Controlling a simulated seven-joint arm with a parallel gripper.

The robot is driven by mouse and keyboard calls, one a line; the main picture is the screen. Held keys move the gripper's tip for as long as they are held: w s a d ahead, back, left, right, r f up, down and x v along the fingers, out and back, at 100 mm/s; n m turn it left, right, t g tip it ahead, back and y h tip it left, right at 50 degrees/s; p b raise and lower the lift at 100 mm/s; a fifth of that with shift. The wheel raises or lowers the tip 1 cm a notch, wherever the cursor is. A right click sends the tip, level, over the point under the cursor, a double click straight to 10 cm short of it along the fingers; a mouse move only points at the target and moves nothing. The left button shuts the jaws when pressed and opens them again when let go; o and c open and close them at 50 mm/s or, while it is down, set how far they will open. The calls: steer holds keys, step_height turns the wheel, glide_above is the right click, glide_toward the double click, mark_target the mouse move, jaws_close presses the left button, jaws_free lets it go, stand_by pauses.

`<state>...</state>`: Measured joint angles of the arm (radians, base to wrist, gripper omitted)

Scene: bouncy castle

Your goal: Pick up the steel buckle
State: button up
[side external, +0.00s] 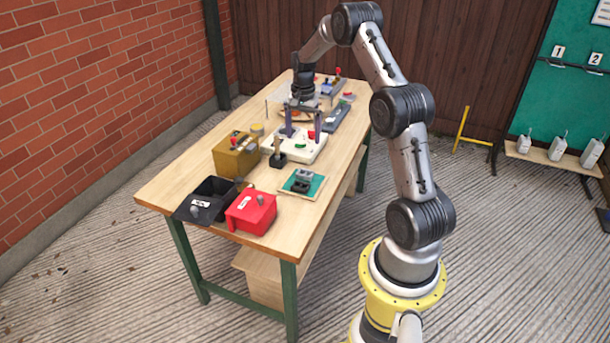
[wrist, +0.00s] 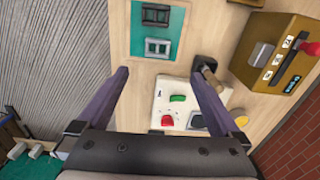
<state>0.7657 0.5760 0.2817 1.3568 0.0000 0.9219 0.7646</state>
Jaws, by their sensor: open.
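The steel buckle (wrist: 158,47) is a small grey rectangular frame with two openings. It lies on a teal mat (wrist: 178,42) beside a similar dark buckle (wrist: 155,15). In the side view the steel buckle (side external: 304,175) is at the far side of the teal mat (side external: 317,186), behind the dark one (side external: 299,186). My gripper (side external: 304,135) is open and empty, pointing down over a white button panel, farther back on the table than the mat. In the wrist view my gripper (wrist: 159,76) has its fingers apart, with the steel buckle beyond the fingertips.
The white panel (side external: 310,150) has red and green buttons. A small black stand with a knob (side external: 278,158) is beside it.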

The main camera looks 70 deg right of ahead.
glide_above(306, 172)
steer(key=f, duration=0.5)
steer(key=a+f, duration=0.1)
steer(key=f, duration=0.1)
steer(key=shift+s+f, duration=0.2)
steer(key=shift+f, duration=0.1)
steer(key=shift+w+d+f, duration=0.1)
steer(key=shift+f, duration=1.55)
steer(key=shift+w+d+f, duration=0.1)
steer(key=shift+f, duration=1.5)
steer(key=shift+c, duration=0.2)
steer(key=c, duration=1.4)
